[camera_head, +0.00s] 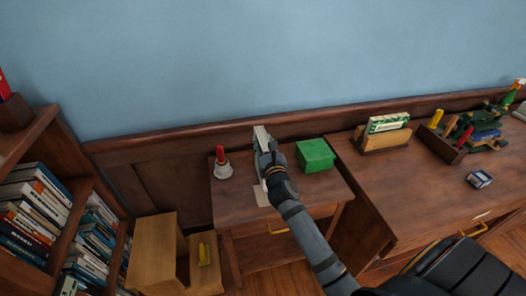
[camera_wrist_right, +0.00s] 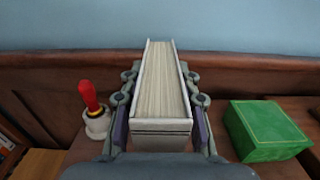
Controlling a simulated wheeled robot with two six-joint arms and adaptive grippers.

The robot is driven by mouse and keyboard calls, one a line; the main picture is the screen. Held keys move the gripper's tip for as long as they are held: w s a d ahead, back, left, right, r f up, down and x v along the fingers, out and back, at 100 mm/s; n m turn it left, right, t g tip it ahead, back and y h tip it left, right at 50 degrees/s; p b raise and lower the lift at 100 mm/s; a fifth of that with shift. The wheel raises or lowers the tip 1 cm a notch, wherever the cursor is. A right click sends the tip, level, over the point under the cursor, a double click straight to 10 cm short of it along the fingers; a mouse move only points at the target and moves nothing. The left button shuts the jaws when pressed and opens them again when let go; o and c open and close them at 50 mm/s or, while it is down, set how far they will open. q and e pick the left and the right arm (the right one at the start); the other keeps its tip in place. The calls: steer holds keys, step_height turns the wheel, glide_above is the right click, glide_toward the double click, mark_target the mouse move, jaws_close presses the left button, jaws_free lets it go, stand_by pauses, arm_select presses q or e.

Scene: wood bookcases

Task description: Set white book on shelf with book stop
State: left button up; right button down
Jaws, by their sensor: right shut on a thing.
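The white book (camera_head: 261,135) is held upright over the small wooden table, near the wall. My right gripper (camera_head: 266,155) is shut on it. In the right wrist view the white book (camera_wrist_right: 162,85) shows its pale page edges between the two fingers of the right gripper (camera_wrist_right: 160,98). The bookcase (camera_head: 82,215) stands at the left with several books leaning or stacked on its shelves. I cannot make out a book stop for certain. My left gripper is not in view.
On the small table (camera_head: 240,210), a red-handled bell (camera_head: 222,168) stands left of the gripper and a green box (camera_head: 315,155) right of it. A light wood unit (camera_head: 152,255) stands between table and bookcase. The desk (camera_head: 430,185) at right carries a letter holder (camera_head: 383,140).

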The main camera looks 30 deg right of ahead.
step_height(320, 180, down, 3)
steer(key=shift+w+f+b, duration=0.1)
steer(key=shift+b, duration=0.5)
steer(key=shift+f, duration=0.1)
steer(key=c, duration=1)
jaws_free()
